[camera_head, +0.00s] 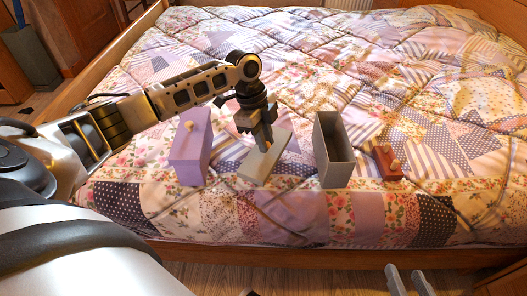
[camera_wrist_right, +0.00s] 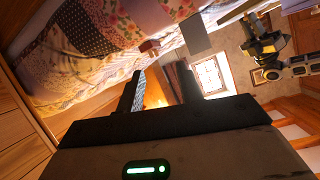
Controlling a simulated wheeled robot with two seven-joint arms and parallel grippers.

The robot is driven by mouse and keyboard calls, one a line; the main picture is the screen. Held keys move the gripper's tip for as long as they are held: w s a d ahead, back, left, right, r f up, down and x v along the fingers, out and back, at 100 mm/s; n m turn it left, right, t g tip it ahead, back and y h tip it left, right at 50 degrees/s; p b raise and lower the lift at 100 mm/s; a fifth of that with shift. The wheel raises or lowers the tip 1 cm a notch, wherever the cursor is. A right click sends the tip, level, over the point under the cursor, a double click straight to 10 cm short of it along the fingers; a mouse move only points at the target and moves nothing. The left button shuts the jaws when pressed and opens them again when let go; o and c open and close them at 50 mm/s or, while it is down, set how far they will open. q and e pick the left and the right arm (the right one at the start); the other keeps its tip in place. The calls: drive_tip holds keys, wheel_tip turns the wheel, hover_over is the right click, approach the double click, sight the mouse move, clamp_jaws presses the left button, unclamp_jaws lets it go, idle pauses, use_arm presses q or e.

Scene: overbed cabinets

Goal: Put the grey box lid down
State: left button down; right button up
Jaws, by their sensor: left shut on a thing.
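The grey box lid (camera_head: 267,160) is a flat grey panel just above or on the quilt, between the purple box and the grey box; I cannot tell whether it touches the quilt. My left gripper (camera_head: 265,143) points down and is shut on the lid's handle, which the fingers mostly hide. The grey box (camera_head: 334,163) stands open and upright to the right of the lid; a grey block, likely this box, also shows in the right wrist view (camera_wrist_right: 195,34). My right gripper (camera_head: 410,281) is open and empty, low in front of the bed; its parted fingers show in the right wrist view (camera_wrist_right: 160,87).
A purple box (camera_head: 187,160) with a knobbed lid stands left of the lid. A small red-brown box (camera_head: 385,163) with a light knob stands right of the grey box. The quilt (camera_head: 350,70) behind is clear. The wooden bed rail (camera_head: 330,257) runs along the front.

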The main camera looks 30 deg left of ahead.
use_arm(q)
drive_tip(key=shift+w+a+f, duration=0.1)
drive_tip(key=shift+a+f, duration=0.1)
drive_tip(key=shift+f, duration=0.05)
wheel_tip(320, 180, down, 3)
drive_tip(key=shift+a+f+b, duration=0.1)
drive_tip(key=shift+f+b, duration=0.05)
drive_tip(key=shift+b, duration=0.85)
use_arm(e)
drive_tip(key=shift+a+r+t+y, duration=0.3)
drive_tip(key=shift+r+t+y, duration=0.15)
drive_tip(key=shift+r, duration=0.4)
use_arm(q)
drive_tip(key=c, duration=1.3)
unclamp_jaws()
use_arm(e)
drive_tip(key=shift+s+f, duration=0.15)
drive_tip(key=shift+f, duration=0.05)
